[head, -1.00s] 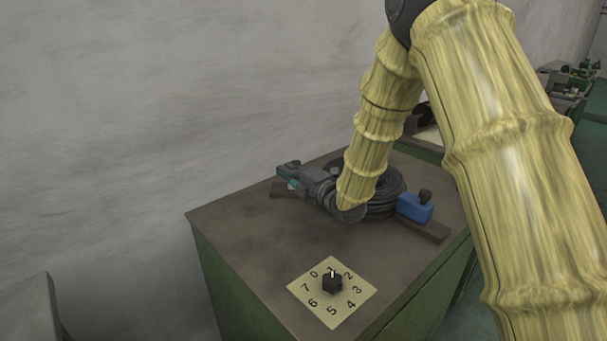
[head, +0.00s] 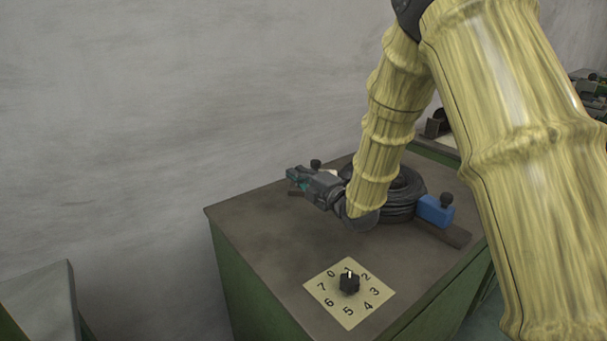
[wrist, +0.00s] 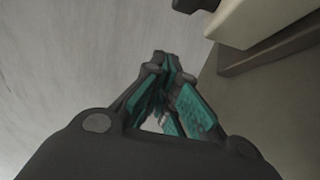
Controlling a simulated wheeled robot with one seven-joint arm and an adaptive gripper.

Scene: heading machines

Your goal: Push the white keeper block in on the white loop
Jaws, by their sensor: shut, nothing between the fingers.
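The white keeper block (wrist: 252,22) is a cream block with a dark knob, at the upper right of the wrist view. It sits on a dark bar (wrist: 270,52). In the head view its black knob (head: 316,163) shows just behind my gripper, which hides most of the block. My gripper (wrist: 163,62) is shut and empty, with its teal-padded fingers together, to the left of the block and apart from it in the wrist view. In the head view my gripper (head: 293,176) is over the table's back left part. I cannot make out a white loop.
A coil of black cable (head: 402,192) lies on the bench (head: 265,225), partly behind my arm. A blue block (head: 435,210) with a black knob sits on the bar to the right. A numbered dial (head: 348,284) is at the front. A grey wall rises behind.

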